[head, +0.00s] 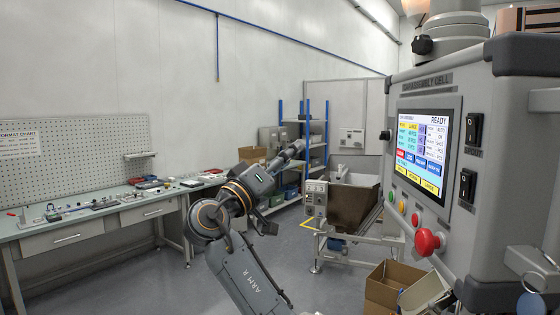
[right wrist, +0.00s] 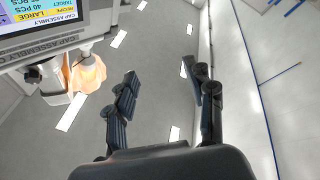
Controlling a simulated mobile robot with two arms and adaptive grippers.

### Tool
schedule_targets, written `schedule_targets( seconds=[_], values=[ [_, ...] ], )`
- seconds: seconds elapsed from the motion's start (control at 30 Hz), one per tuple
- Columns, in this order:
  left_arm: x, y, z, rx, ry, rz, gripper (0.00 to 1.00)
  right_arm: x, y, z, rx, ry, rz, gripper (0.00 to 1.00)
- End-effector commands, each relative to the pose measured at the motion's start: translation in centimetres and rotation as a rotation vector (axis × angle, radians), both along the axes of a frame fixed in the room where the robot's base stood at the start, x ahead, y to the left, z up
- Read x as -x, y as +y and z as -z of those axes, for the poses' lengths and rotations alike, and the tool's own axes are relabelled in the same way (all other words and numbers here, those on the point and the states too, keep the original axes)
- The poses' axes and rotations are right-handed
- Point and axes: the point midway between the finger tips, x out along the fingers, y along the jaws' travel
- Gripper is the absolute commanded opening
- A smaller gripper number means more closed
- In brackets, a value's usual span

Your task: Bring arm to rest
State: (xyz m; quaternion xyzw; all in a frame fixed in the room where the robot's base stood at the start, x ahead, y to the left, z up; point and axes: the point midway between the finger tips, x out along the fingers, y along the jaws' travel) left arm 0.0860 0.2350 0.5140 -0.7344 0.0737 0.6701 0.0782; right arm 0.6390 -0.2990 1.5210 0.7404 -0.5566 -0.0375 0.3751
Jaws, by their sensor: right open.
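My right arm (head: 248,272), marked ARM R, rises from the bottom of the head view and bends at a joint with orange rings. My right gripper (head: 297,148) is at its far end, in mid-air left of the control panel. In the right wrist view its two dark fingers stand well apart, and the gripper (right wrist: 162,75) is open with nothing between the fingers. My left arm and left gripper are not in view.
The control panel (head: 399,88), with a lit screen and red button (head: 428,242), fills the right side. A workbench (head: 90,219) with small parts runs along the left wall. A hopper machine (head: 352,206) and a cardboard box (head: 393,283) stand beyond. Open floor lies between.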

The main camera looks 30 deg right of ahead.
Motion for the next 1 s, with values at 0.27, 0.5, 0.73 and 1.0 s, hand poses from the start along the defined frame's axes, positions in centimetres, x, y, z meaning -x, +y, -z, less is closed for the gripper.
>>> schedule_targets(
  seconds=[0.27, 0.5, 0.73, 1.0],
  values=[
    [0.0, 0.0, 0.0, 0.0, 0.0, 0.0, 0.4, 0.0, 0.0, 0.0, 0.0, 0.0, 0.0, 0.54],
    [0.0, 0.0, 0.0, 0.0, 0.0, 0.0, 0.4, -0.3, 0.0, 0.5, 0.0, 0.011, -0.005, 0.54],
    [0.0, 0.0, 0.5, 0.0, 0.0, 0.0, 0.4, -5.4, 0.1, 9.2, 0.002, 0.198, -0.098, 0.54],
    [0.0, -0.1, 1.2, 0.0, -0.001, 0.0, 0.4, -10.8, 0.8, 26.8, -0.051, 0.502, -0.278, 0.54]
  ],
)
